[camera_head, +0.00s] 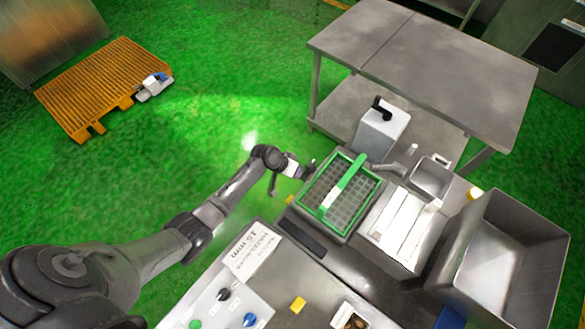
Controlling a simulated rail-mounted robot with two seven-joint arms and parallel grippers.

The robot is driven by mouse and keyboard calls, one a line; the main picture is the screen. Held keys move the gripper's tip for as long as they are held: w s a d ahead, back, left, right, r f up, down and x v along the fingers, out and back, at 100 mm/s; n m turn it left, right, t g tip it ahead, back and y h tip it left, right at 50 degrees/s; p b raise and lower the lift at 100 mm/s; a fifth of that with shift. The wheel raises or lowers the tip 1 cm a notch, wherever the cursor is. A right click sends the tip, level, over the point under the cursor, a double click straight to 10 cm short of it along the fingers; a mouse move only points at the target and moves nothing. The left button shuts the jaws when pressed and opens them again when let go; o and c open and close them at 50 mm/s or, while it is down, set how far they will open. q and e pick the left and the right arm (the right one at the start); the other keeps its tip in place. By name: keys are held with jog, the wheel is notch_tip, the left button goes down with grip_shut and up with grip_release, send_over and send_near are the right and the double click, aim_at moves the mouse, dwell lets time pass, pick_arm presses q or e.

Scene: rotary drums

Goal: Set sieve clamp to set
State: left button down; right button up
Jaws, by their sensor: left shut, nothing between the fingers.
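The sieve (312,206) is a green-framed tray with a grey grid, at the middle right of the head view. A green bar (350,178) with a pale patch near its lower end crosses the grid at a slant; it looks like the sieve clamp, but no label on it is readable. My left gripper (307,170) is just left of the sieve's upper left edge, apart from the bar. It is shut and empty. My right gripper is not in view.
A grey box with a black lever (380,106) stands behind the sieve. White panels (402,226) and a deep metal bin (508,262) are to the right. A "15 mm" sign (252,252) and a knob panel (222,308) are in front. Green floor lies left.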

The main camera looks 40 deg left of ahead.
pick_arm(q)
jog(key=d+n+y+p, duration=0.1)
jog(key=n+p, duration=0.1)
jog(key=d+n+t+y+p, duration=0.1)
jog(key=n+p, duration=0.1)
jog(key=p, duration=0.1)
jog(key=shift+s+d+r+t+p, duration=0.1)
jog(key=shift+s+d+t+p, duration=0.1)
jog(key=shift+s+t+p, duration=0.15)
jog(key=shift+d, duration=0.2)
jog(key=shift+s, duration=0.1)
dwell(0.4)
